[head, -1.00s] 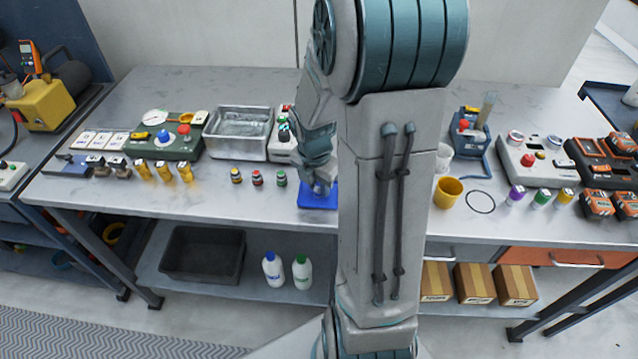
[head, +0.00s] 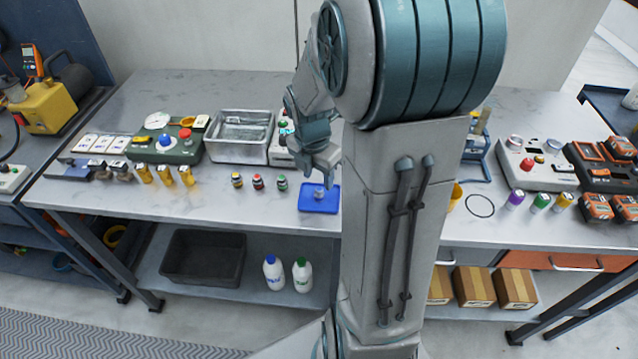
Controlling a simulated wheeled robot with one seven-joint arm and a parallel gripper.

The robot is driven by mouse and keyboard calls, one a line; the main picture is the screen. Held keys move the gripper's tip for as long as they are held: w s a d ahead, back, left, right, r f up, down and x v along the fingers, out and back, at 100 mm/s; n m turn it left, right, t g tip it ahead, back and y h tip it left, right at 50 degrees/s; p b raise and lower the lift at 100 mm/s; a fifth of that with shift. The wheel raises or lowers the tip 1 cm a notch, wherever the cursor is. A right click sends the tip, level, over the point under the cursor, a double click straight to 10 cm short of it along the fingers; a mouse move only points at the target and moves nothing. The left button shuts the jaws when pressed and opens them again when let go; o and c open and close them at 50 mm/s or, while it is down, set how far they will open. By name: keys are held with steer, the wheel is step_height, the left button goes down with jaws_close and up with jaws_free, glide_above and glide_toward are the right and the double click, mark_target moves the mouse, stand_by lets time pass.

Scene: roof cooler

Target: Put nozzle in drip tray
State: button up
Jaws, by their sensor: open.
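A small blue tray (head: 308,208), which I take as the drip tray, lies on the bench near its front edge. A small grey-blue piece (head: 319,191), likely the nozzle, stands in the tray; its details are too small to tell. My gripper (head: 322,177) is open just above and behind the piece, apart from it as far as I can see. My arm stands to the right of the tray and hides part of the bench.
A metal pan (head: 240,153) stands at the back left, with small bottles (head: 257,182) in front of it. A black ring (head: 480,205) lies right of my arm. A dark bin (head: 203,257) and white bottles (head: 273,272) sit on the lower shelf.

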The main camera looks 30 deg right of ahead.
mark_target(316, 196)
step_height(316, 196, up, 6)
steer(key=s+a+r+m+t, duration=0.1)
steer(key=s+a+m, duration=0.4)
steer(key=m, duration=0.6)
steer(key=s+a+r+m+t+y, duration=0.1)
steer(key=s+a+r+m, duration=0.2)
steer(key=s+a+m, duration=0.3)
steer(key=shift+s+a+m, duration=0.2)
steer(key=shift+s+m, duration=0.4)
steer(key=shift+m, duration=2.2)
